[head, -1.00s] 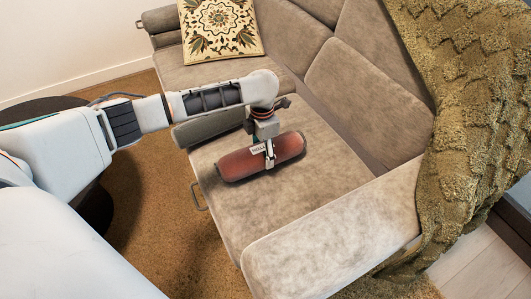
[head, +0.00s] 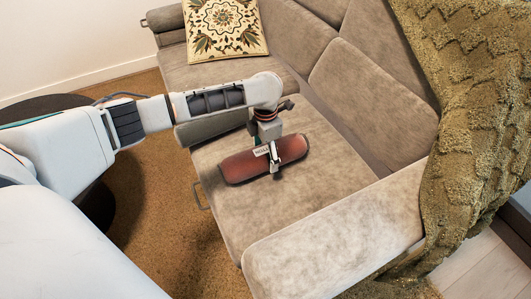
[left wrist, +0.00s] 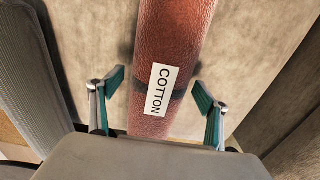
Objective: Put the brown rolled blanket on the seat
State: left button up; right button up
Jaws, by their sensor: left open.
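The brown rolled blanket (head: 240,166) is a reddish-brown roll with a dark band and a white label; it lies on the sofa seat (head: 270,210). In the left wrist view the blanket (left wrist: 170,45) runs up the picture, with its label reading "COTTON". My left gripper (head: 274,172) is over the middle of the roll. In the left wrist view the left gripper (left wrist: 158,92) is open, one finger on each side of the blanket, with gaps between fingers and roll. My right gripper is not in view.
A patterned cushion (head: 222,28) rests at the far end of the sofa. An olive knitted throw (head: 475,110) hangs over the backrest and near armrest (head: 335,240). A dark round table (head: 45,108) stands at the left. The seat around the roll is clear.

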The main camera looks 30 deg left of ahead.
pick_arm(q)
jog(key=r, duration=0.2)
jog(key=r+p, duration=0.1)
jog(key=r, duration=0.1)
jog(key=r+p, duration=0.1)
jog(key=r, duration=0.1)
jog(key=shift+w, duration=0.25)
notch_tip(320, 180, up, 5)
jog(key=shift+s+r+p, duration=0.1)
jog(key=shift+r+p, duration=0.05)
jog(key=shift+p, duration=0.75)
jog(key=shift+s+r, duration=0.15)
jog(key=shift+r, duration=0.15)
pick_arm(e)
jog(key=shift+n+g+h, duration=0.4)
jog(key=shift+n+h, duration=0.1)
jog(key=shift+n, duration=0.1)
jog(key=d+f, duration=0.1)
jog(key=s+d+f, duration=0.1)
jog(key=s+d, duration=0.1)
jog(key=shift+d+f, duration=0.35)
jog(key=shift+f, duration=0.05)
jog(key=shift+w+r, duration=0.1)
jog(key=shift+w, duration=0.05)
